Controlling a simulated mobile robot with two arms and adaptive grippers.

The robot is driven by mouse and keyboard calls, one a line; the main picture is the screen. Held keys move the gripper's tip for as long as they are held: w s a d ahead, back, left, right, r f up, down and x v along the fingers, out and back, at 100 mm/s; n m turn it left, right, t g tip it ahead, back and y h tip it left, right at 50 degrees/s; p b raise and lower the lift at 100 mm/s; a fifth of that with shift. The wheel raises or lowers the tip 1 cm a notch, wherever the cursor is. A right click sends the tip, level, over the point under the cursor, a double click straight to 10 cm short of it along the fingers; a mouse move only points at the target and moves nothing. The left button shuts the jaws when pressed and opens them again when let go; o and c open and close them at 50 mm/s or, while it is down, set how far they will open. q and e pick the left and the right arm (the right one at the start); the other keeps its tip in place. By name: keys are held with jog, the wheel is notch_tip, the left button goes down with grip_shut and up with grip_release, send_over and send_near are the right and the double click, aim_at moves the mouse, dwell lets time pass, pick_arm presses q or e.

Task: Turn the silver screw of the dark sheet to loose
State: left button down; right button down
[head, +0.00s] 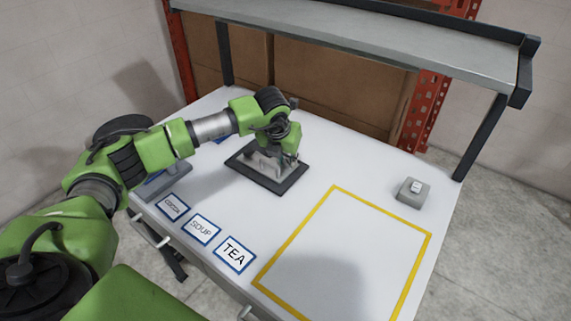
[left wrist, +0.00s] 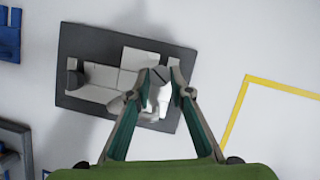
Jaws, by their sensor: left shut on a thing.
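The dark sheet (head: 287,186) lies flat on the white table, and grey blocks and plates stand on it. It also shows in the left wrist view (left wrist: 88,36). The silver screw (left wrist: 160,75) has a round, slotted head and shows between the fingertips in the left wrist view. My left gripper (left wrist: 161,90) is over the right part of the sheet, with its two fingers closed on either side of the screw head. In the head view my left gripper (head: 271,160) hides the screw. My right gripper is in neither view.
Cards reading COCOA (head: 172,207), SOUP (head: 201,229) and TEA (head: 235,255) lie along the front left edge. A yellow outline (head: 384,208) frames bare table on the right. A small grey box (head: 412,192) stands near the right edge. A shelf (head: 370,42) spans the back.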

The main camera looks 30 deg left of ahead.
pick_arm(q)
jog(key=n+b, duration=0.1)
jog(key=n+y+b, duration=0.1)
jog(key=n, duration=0.1)
jog(key=n+b, duration=0.1)
jog(key=shift+d+f+n+g+y+b, duration=0.3)
jog(key=shift+g+b, duration=0.05)
jog(key=shift+g, duration=0.05)
jog(key=n+g+y+b, duration=0.1)
jog(key=n+b, duration=0.2)
jog(key=n, duration=0.1)
jog(key=shift+w+d+n, duration=0.1)
jog(key=shift+d+n, duration=0.05)
jog(key=shift+n, duration=0.15)
jog(key=n+g+y+b, duration=0.1)
jog(key=n+g, duration=0.1)
jog(key=n, duration=0.2)
jog(key=shift+w+n+b, duration=0.1)
jog(key=shift+n+b, duration=0.2)
jog(key=n+g, duration=0.1)
jog(key=n, duration=0.3)
jog(key=shift+w+n+g+b, duration=0.15)
jog(key=shift+n+g+b, duration=0.15)
jog(key=shift+g, duration=0.1)
jog(key=c, duration=1.8)
grip_release()
jog(key=shift+w+r, duration=0.1)
